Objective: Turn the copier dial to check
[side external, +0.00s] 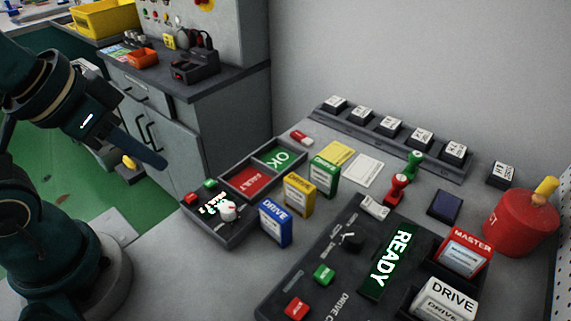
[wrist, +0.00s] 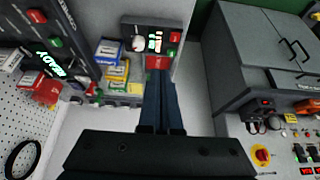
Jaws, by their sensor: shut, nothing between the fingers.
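The drive copier (side external: 318,250) is a dark panel at the front of the bench in the side view, with a lit green READY display (side external: 386,262). Its black dial (side external: 350,240) sits beside the display; I cannot read which mark it points to. The copier also shows at the upper left of the wrist view (wrist: 72,45), where I cannot make out the dial clearly. My gripper (side external: 160,163) is shut and empty, in the air left of the bench, well away from the dial. In the wrist view its fingers (wrist: 158,80) lie together.
A smaller box with a white knob (side external: 228,210) stands between my gripper and the copier. Blue, yellow and green drive boxes (side external: 298,195) stand beside it. FAULT and OK trays (side external: 224,181) lie behind. A red canister (side external: 520,225) and MASTER drive (side external: 463,253) are at right.

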